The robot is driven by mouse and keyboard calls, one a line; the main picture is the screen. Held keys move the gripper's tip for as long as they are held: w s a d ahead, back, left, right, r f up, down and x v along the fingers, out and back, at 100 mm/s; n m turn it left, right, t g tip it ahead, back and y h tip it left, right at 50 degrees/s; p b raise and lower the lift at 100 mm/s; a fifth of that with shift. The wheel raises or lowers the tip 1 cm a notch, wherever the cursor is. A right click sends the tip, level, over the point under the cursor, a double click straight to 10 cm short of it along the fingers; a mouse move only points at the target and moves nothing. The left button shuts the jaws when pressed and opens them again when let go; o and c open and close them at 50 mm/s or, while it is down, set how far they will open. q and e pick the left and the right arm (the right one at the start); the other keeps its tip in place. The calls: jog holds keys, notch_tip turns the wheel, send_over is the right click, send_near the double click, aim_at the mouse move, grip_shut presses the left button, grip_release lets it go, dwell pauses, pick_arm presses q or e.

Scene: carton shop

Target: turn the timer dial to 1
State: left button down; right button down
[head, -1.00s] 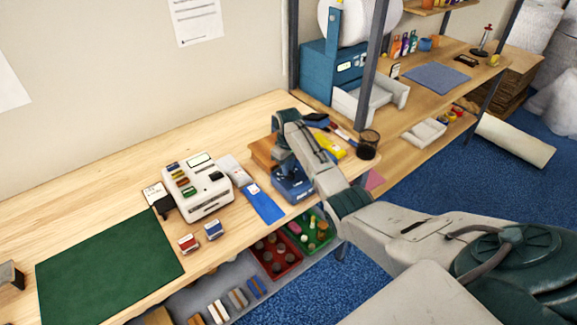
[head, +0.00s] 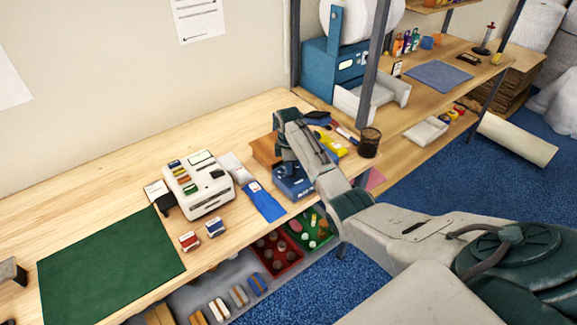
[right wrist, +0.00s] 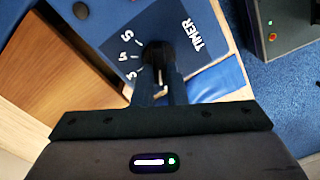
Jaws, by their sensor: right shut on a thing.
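The timer is a blue box (head: 293,190) on the bench in the head view, partly covered by my right arm. In the right wrist view its blue face (right wrist: 185,22) shows the word TIMER and the numerals 5, 4 and 3 beside the black dial (right wrist: 155,48). The dial's pale pointer line points down in the picture, past the 3; numerals beyond it are hidden by my gripper. My right gripper (right wrist: 160,77) is shut on the dial, one finger on each side. It also shows above the timer in the head view (head: 290,168).
A brown wooden block (head: 263,150) stands beside the timer. A blue packet (head: 264,203) and a white machine (head: 200,185) lie to its left. A green mat (head: 110,265) covers the bench's left part. A dark post (head: 375,65) and brown cup (head: 370,142) stand to the right.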

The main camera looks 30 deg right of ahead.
jog(key=shift+r+n, duration=0.15)
jog(key=shift+n, duration=0.95)
jog(key=c, duration=1.5)
grip_release()
jog(key=shift+o, duration=0.2)
